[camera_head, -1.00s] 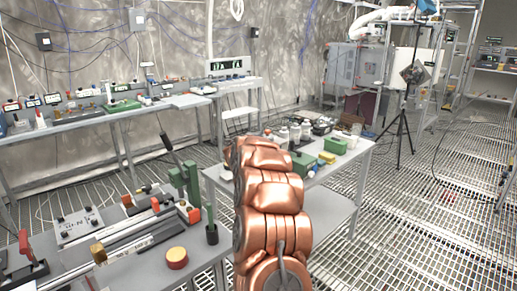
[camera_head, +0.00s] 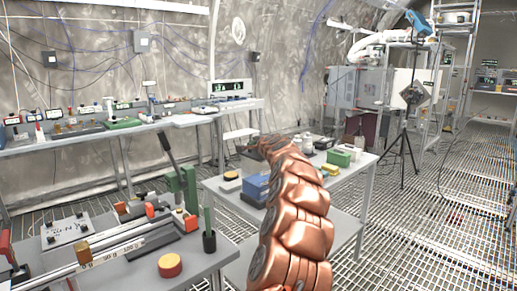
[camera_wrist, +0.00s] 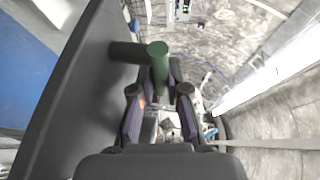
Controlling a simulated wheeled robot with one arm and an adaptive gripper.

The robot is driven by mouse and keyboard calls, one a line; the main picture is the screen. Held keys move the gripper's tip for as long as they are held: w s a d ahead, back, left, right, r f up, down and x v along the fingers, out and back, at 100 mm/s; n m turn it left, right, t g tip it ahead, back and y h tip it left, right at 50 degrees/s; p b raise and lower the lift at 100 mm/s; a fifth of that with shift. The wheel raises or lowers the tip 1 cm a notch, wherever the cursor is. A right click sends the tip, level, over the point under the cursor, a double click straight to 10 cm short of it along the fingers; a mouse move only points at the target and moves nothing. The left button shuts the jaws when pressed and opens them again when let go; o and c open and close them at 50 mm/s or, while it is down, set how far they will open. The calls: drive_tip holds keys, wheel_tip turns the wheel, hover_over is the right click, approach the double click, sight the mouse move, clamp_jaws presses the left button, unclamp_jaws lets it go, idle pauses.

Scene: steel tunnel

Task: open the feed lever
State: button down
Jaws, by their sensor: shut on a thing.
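In the wrist view, a green cylindrical handle (camera_wrist: 158,56) joins a short dark bar (camera_wrist: 126,53) that comes off a large dark grey panel (camera_wrist: 75,95) on the left. It looks like the feed lever, though no label shows. My gripper (camera_wrist: 161,82) has its two dark, purple-sided fingers on either side of the green handle's lower part, closed on it. In the head view my copper arm reaches away over the middle table. My gripper and the held handle are hidden there behind the arm.
The middle table (camera_head: 350,172) holds a blue box (camera_head: 256,187), a green box (camera_head: 339,157) and bottles close to my arm. The near bench (camera_head: 130,278) carries a green press (camera_head: 184,184) with a raised black lever. A tripod (camera_head: 404,140) stands right. Grated floor is open at right.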

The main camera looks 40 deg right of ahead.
drive_tip(key=shift+w+f+n+y+b, duration=0.15)
drive_tip(key=shift+f+n+y+b, duration=0.1)
drive_tip(key=shift+n+y+b, duration=0.2)
drive_tip(key=shift+r+y, duration=0.15)
drive_tip(key=shift+y, duration=0.1)
drive_tip(key=c, duration=1.4)
unclamp_jaws()
drive_tip(key=shift+w, duration=0.1)
drive_tip(key=shift+t, duration=0.3)
drive_tip(key=shift+r, duration=0.1)
